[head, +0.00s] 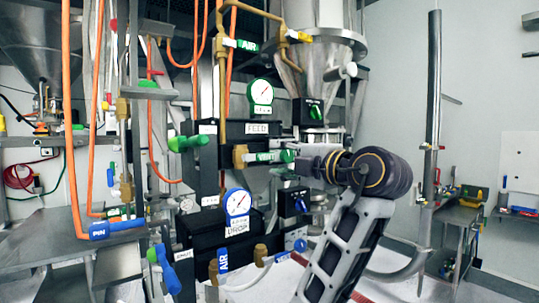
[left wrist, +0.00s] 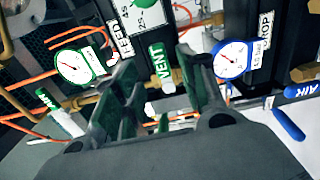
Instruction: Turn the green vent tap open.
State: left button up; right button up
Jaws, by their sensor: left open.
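The green-labelled vent tap (head: 262,157) is on a brass fitting at the middle of the panel in the head view. In the left wrist view the tap (left wrist: 155,66) shows its VENT label between my fingers. My left gripper (head: 291,157) reaches in from the right with its fingertips close to the tap's right end. In the left wrist view my left gripper (left wrist: 158,70) is open, with one finger on each side of the tap and visible gaps. Whether a finger touches it I cannot tell. My right gripper is not in view.
A green-rimmed FEED gauge (head: 261,92) is above the tap and a blue-rimmed gauge (head: 237,203) below. A green handle (head: 188,143) sticks out at left. A black box with a blue knob (head: 294,202) is just below my gripper. Orange hoses (head: 70,110) hang at left.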

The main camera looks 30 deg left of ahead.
aim_at(268, 157)
pick_arm(q)
jog(key=p+x, duration=0.1)
jog(key=x, duration=0.3)
jog(key=shift+w+a, duration=0.15)
jog(key=shift+a, duration=0.2)
jog(key=shift+w+a, duration=0.25)
jog(key=shift+a, duration=0.3)
jog(key=shift+c, duration=0.6)
grip_shut()
